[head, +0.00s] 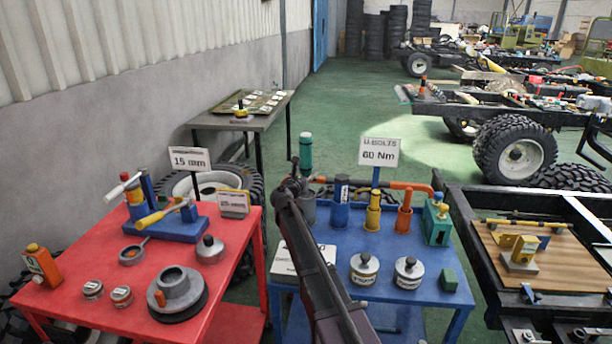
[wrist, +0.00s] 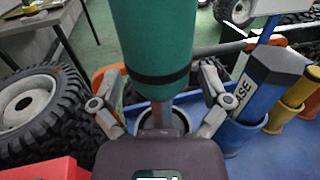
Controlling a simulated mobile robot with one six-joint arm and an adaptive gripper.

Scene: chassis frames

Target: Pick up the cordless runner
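The green cylinder with a dark band, which I take to be the cordless runner (head: 305,151), stands upright at the back left of the blue table. In the wrist view the green cylinder (wrist: 158,40) fills the upper middle, its top cut off. A thin shaft below it runs down towards a grey cup (head: 308,212), partly hidden by my gripper. My gripper (head: 299,180) is at the runner, just below the green part. In the wrist view the fingers of my gripper (wrist: 160,92) are spread on either side of it, with gaps showing. I cannot see contact.
To the right stand a blue cup (head: 339,214), yellow cup (head: 373,215) and orange cup (head: 404,218), with an orange-handled tool (head: 400,185) across behind. A 60 Nm sign (head: 379,152) rises nearby. The red table (head: 225,268) is left, a chassis (head: 478,228) right.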

